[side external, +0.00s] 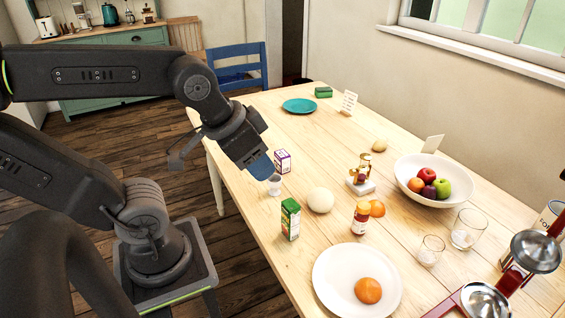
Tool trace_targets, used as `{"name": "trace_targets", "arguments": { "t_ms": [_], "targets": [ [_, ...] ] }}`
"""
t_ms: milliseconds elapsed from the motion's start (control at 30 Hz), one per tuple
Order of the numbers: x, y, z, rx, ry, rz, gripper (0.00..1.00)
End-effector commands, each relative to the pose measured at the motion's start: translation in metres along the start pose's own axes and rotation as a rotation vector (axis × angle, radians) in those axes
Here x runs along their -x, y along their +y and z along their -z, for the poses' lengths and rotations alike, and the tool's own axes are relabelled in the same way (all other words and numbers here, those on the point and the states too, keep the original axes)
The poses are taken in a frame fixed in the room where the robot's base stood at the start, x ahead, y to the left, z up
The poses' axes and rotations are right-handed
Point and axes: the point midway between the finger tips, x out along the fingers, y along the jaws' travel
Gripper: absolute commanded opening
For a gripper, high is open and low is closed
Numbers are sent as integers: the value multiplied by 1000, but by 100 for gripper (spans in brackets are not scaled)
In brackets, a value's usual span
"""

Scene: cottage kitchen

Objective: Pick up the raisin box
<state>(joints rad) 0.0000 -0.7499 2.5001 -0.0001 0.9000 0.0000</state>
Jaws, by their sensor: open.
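A small purple and white box (282,161), which looks like the raisin box, stands upright on the wooden table (235,165) near its left edge. Its print is too small to read. My gripper (262,169) points down and to the right, just left of the box in the picture. A blue part shows at its tip. The jaws are open, and nothing is seen held between them. I cannot tell the exact gap between the gripper and the box. The box's far sides are hidden.
A small white cup (274,185) stands just below my gripper's tip in the picture. A green carton (291,220), a pale round item (320,201) and a small bottle (361,217) are nearer the camera. The table beyond the box, toward the teal plate (299,106), is mostly clear.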

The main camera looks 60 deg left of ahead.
Motion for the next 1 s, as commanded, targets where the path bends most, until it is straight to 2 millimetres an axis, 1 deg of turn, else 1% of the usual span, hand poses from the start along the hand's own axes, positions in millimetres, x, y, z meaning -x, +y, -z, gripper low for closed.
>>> {"name": "trace_targets", "arguments": {
  "t_ms": [100,400,667,767,833,967,1000],
  "targets": [
    [0,0,0,0,0,0,43],
    [0,0,0,0,0,0,71],
    [0,-1,2,7,-2,3,72],
    [-3,-7,13,54,-14,23,72],
    [-7,-15,29,120,-31,50,72],
    [-24,-43,70,304,-67,128,72],
    [-32,-54,82,367,-76,155,72]
  ]
}}
